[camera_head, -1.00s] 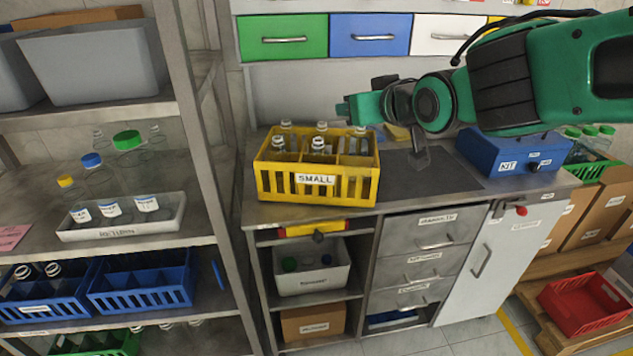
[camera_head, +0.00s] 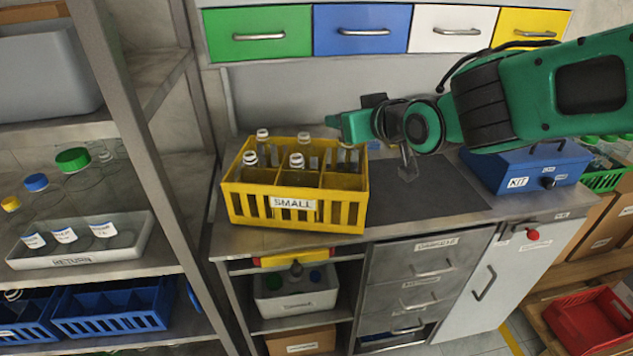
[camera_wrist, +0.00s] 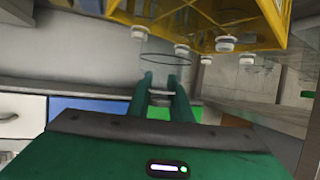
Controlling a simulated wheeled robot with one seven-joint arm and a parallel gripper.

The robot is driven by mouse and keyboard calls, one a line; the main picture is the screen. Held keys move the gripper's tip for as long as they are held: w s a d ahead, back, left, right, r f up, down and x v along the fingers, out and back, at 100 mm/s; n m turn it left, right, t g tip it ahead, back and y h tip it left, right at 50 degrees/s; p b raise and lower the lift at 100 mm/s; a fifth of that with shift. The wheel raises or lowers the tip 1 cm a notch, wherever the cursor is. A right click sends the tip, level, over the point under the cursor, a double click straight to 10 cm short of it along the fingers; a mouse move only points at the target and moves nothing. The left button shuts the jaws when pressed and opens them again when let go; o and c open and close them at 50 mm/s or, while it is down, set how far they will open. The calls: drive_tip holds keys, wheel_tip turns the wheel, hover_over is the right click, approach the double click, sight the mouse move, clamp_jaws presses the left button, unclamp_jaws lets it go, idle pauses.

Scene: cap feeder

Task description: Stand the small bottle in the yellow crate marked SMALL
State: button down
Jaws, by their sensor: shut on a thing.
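The yellow crate marked SMALL (camera_head: 341,214) stands on the bench, with several clear bottles with white tops upright in its compartments. My gripper (camera_head: 337,126) is above the crate's back right part. In the wrist view, its two green fingers (camera_wrist: 161,92) are shut on a clear small bottle (camera_wrist: 165,65), seen mostly as a faint outline. The wrist picture is upside down, with the crate (camera_wrist: 190,22) along its top. In the head view, clear glass shows just below the fingers at the crate's right end. I cannot tell whether the held bottle touches the crate.
A dark mat (camera_head: 420,190) and a blue KIT box (camera_head: 525,168) lie to the crate's right. Coloured drawers (camera_head: 362,30) hang behind. A shelf rack (camera_head: 125,110) with a grey tray (camera_head: 85,250) stands at left. The front right compartment looks empty.

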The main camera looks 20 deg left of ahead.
wheel_tip(320, 180, down, 9)
drive_tip(key=a, duration=0.1)
drive_tip(key=shift+s, duration=0.35)
drive_tip(key=c, duration=1.9)
unclamp_jaws()
drive_tip(key=shift+o, duration=0.2)
approach(352, 162)
drive_tip(key=x, duration=0.5)
drive_tip(key=shift+w, duration=0.1)
